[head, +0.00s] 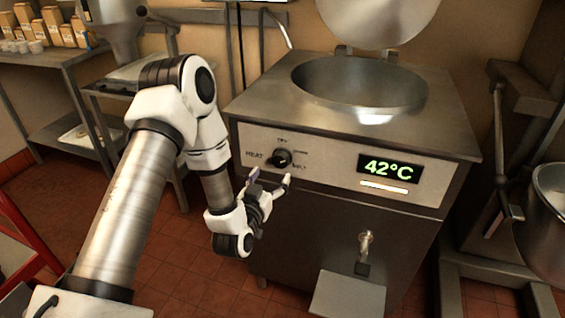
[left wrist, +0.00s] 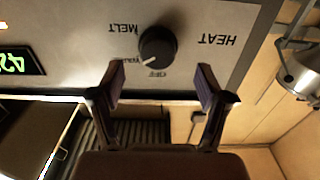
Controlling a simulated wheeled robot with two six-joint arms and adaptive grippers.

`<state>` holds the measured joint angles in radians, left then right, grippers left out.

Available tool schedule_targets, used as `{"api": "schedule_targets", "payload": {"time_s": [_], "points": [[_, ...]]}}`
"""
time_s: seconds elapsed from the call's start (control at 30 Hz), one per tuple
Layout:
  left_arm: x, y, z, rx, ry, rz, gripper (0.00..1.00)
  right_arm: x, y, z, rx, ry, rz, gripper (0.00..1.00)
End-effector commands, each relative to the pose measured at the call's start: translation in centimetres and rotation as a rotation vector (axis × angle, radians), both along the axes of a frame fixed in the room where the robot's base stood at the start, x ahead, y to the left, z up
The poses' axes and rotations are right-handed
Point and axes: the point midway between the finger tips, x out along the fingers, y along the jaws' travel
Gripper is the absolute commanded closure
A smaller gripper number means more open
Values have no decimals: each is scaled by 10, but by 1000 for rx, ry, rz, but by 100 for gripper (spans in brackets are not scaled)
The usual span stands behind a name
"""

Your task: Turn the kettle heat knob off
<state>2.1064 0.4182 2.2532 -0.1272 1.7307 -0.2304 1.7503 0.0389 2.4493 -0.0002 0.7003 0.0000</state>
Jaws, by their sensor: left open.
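The black round heat knob (head: 281,158) sits on the front panel of the steel kettle (head: 345,185), beside the printed words HEAT and MELT. The knob (left wrist: 157,46) also shows in the left wrist view, where the lettering is upside down and OFF stands just below it. My left gripper (head: 270,181) is open and empty, just below and in front of the knob. In the left wrist view its two fingers (left wrist: 159,82) are spread apart, with the knob beyond the gap and apart from them. My right gripper is not in view.
A green display (head: 389,170) reads 42°C right of the knob. A tap (head: 365,245) sticks out of the lower front above a grey plate (head: 347,293). A metal shelf (head: 125,80) stands left of the kettle, and a steel pot (head: 548,215) at the right.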

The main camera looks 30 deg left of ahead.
Motion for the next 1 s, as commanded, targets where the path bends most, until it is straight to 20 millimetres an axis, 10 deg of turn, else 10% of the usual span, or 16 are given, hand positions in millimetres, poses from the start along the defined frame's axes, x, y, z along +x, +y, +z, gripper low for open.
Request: {"api": "schedule_targets", "payload": {"time_s": [0.3,0.6,0.8,1.0], "points": [[55,13,-1,1,0,-1,24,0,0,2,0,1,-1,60],[62,14,-1,-1,3,-1,24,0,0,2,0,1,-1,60],[62,14,-1,0,2,-1,84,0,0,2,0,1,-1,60],[62,14,-1,-3,1,-1,84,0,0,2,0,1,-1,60]]}}
